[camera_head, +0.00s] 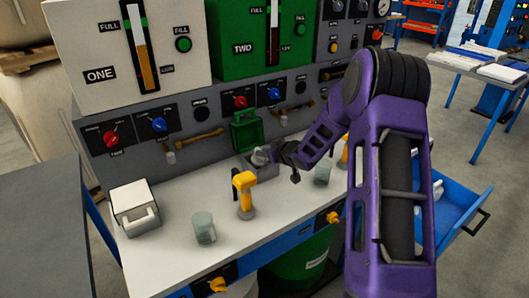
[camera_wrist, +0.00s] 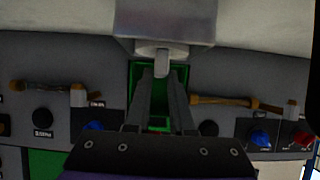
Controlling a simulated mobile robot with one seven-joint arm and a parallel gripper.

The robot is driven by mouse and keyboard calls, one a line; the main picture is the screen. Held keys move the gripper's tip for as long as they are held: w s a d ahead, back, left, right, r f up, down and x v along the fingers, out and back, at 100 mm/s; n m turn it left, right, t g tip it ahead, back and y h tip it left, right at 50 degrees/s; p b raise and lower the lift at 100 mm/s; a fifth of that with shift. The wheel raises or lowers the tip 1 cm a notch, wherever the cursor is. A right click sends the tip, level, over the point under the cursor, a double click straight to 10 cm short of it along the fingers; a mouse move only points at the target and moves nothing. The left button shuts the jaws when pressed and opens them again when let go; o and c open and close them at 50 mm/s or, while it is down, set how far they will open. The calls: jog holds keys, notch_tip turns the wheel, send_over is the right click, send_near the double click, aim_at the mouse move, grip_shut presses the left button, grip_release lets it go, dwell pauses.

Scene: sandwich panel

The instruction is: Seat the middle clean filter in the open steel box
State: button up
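In the head view a grey clean filter (camera_head: 260,156) sits at the mouth of the open steel box (camera_head: 263,177), whose green lid (camera_head: 247,131) stands raised behind it. I cannot tell whether it is fully seated. My gripper (camera_head: 279,154) is at its right side. In the wrist view the filter's pale stem (camera_wrist: 160,62) is at the tips of my two dark fingers (camera_wrist: 161,78), below the grey box (camera_wrist: 166,20). The fingers have a gap about as wide as the stem. I cannot tell whether they grip it.
A yellow-handled fitting (camera_head: 244,195) stands in front of the box. A glass jar (camera_head: 203,229) is at the left and another jar (camera_head: 322,173) at the right. A white lidded box (camera_head: 135,208) is at the far left. The knobbed panel (camera_head: 185,125) rises behind.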

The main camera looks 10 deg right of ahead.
jog(key=o, duration=0.4)
jog(key=shift+o, duration=0.2)
